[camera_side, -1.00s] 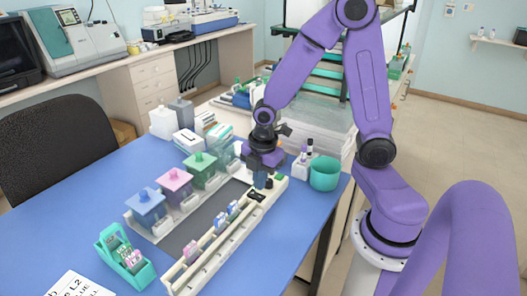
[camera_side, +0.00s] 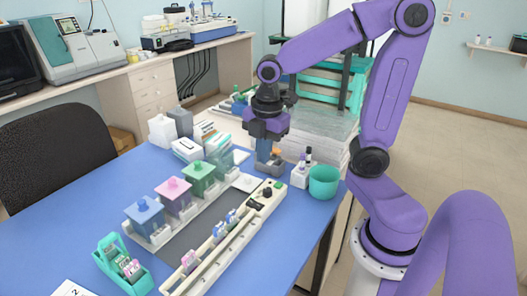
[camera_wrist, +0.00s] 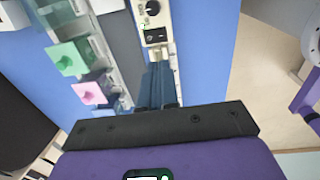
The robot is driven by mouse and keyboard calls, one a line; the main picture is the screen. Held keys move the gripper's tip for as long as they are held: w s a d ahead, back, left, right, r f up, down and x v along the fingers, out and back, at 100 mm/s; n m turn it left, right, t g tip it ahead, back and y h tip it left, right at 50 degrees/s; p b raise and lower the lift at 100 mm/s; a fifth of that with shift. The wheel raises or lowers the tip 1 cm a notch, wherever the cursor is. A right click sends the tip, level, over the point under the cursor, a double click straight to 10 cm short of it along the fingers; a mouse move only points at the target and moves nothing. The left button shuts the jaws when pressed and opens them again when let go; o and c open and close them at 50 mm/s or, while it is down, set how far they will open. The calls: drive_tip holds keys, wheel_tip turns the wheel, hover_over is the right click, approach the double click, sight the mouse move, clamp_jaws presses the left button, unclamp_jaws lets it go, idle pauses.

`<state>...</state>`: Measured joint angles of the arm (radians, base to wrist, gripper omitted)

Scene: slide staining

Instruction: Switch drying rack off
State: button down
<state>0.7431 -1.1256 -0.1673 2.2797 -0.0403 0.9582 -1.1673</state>
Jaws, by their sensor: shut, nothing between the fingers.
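The drying rack (camera_side: 196,275) is a long cream rail with several slides standing in it, on the blue table. Its control panel (camera_side: 259,203) is at the far end, with a black knob (camera_wrist: 152,8) and a black rocker switch (camera_wrist: 156,34). A small green spot shows beside the switch in the wrist view; I cannot tell the switch's position. My gripper (camera_side: 263,157) is shut and empty, pointing down above and beyond the panel, apart from it. In the wrist view the closed fingers (camera_wrist: 160,68) are just below the switch in the picture.
Blue (camera_side: 145,218), pink (camera_side: 174,195) and green (camera_side: 198,178) lidded staining jars stand left of the rack. A teal cup (camera_side: 324,182) and small vials (camera_side: 301,173) are to the right. A teal slide holder (camera_side: 106,266) is at the front left.

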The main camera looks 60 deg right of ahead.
sight(253, 201)
drive_tip(key=shift+w+a+t, duration=0.1)
drive_tip(key=shift+w+t, duration=0.2)
drive_tip(key=shift+w, duration=0.45)
drive_tip(key=f, duration=0.4)
drive_tip(key=w+f, duration=0.1)
drive_tip(key=f, duration=0.8)
drive_tip(key=shift+w+f, duration=0.35)
drive_tip(key=shift+f, duration=0.05)
drive_tip(key=shift+f, duration=0.2)
